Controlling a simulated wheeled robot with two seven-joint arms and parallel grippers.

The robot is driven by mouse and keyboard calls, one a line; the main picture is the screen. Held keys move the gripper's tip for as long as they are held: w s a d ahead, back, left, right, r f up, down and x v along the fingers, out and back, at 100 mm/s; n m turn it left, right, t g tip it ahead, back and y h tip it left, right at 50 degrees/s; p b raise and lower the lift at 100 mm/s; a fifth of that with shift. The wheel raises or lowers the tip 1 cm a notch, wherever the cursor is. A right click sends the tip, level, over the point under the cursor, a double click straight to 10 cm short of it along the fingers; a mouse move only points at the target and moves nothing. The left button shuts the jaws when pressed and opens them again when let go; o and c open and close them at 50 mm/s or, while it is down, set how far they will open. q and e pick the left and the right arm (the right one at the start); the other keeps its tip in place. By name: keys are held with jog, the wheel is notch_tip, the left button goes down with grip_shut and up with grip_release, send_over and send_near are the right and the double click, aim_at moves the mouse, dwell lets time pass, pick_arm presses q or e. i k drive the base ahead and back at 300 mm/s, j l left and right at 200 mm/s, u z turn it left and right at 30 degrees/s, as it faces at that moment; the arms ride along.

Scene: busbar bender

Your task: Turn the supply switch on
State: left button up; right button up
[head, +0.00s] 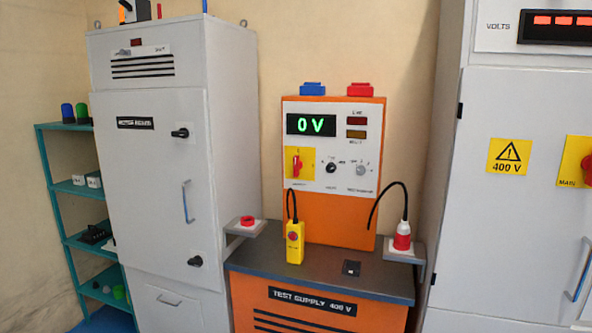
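An orange test supply (340,220) labelled "TEST SUPPLY 400 V" stands in the middle of the head view. On its light front panel is a red rotary switch (297,164) on a yellow plate, at the lower left of the panel; its handle looks upright. The small label under it is too blurred to read. The green display (311,125) above reads "0 V". A black knob (331,168) and a grey knob (361,170) sit to the right of the switch. Neither of my grippers is in view.
A red plug (402,236) stands on the right side shelf, a red button (247,221) on the left one. Grey cabinets (160,200) flank the supply; the right one has a red main switch (587,170).

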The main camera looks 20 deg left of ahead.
aim_at(297, 164)
jog(key=i+j, duration=0.15)
jog(key=j, duration=0.2)
jog(key=i+j+u, duration=0.1)
jog(key=j, duration=0.25)
jog(key=i+j, duration=0.2)
jog(key=i+j+u, duration=0.1)
jog(key=j, duration=0.35)
jog(key=i, duration=0.05)
